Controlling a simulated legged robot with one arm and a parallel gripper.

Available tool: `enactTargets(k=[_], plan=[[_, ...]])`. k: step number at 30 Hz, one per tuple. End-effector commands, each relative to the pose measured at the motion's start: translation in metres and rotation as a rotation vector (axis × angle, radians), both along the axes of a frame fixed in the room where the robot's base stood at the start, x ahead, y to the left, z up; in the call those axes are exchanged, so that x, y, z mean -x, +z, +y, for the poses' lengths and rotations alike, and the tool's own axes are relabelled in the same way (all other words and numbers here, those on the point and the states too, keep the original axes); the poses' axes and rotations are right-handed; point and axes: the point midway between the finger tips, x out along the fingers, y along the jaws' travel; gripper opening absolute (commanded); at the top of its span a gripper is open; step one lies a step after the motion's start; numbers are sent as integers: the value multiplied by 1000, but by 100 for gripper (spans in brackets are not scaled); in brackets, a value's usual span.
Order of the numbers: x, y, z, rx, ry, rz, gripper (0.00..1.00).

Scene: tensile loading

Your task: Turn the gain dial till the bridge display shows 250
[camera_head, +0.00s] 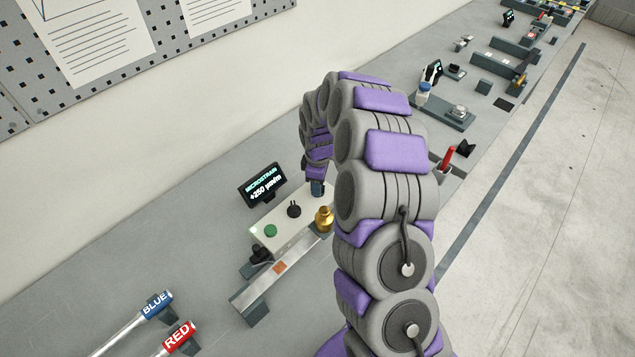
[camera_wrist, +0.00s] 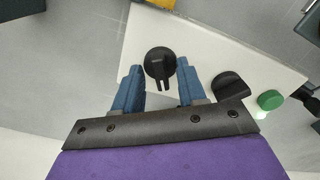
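The bridge display (camera_head: 262,187) reads "MICROSTRAIN +250 µm/m" in the head view. It stands behind a white box (camera_head: 290,232). In the wrist view, a round black dial (camera_wrist: 160,64) lies between the tips of my gripper (camera_wrist: 157,72), with a gap to each blue finger. My gripper is open. In the head view my gripper (camera_head: 317,188) is over the box's right end, and the dial under it is hidden. A second black knob (camera_head: 294,209) is on the box beside it and shows in the wrist view (camera_wrist: 230,87). I cannot read which is the gain dial.
A green button (camera_head: 270,230) is on the box. A brass weight (camera_head: 324,218) and a metal beam (camera_head: 282,267) are in front. Blue (camera_head: 155,303) and red (camera_head: 179,335) labelled handles lie at lower left. More bench gear is at upper right.

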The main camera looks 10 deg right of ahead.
Motion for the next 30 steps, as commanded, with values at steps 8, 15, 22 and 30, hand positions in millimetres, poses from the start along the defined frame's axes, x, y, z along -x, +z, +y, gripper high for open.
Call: enactTargets(k=[8, 15, 22, 30], plan=[[0, 3, 1, 0, 0, -1, 40], [-2, 39, 1, -1, -1, -7, 40], [-3, 92, 1, 0, -1, -8, 40], [-2, 146, 1, 0, 1, -4, 40]])
